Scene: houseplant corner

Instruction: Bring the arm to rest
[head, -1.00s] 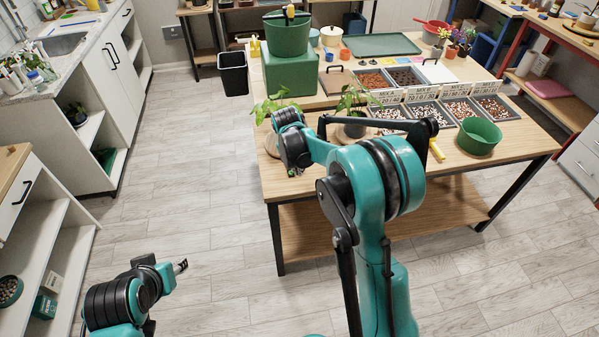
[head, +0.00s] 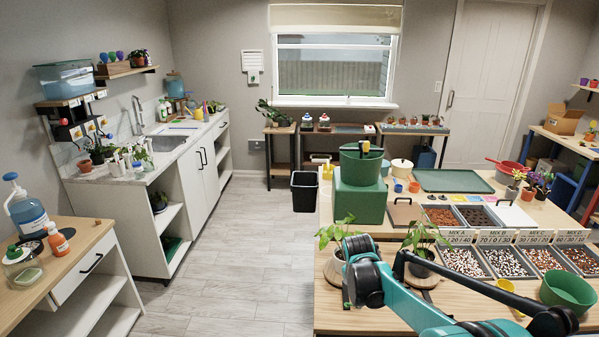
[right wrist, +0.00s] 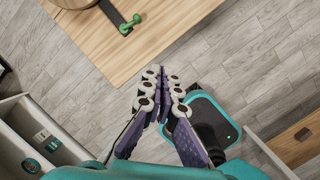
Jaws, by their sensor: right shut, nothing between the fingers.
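My right arm (head: 405,304) crosses the lower right of the head view, over the near edge of the potting table; its gripper is hidden there. In the right wrist view my right gripper (right wrist: 161,76) has its fingers together with nothing between them. It appears over the floor (right wrist: 190,58), just off the table's edge (right wrist: 150,62), and touches nothing that I can see. My left arm and gripper are outside both current views.
The potting table (head: 445,322) carries leafy plants (head: 337,234), a green bowl (head: 567,291), mix trays (head: 505,262) and a green block (head: 360,199). A small green object (right wrist: 130,24) lies near its edge. Clear floor (head: 235,277) stretches left, toward the white cabinet (head: 202,168).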

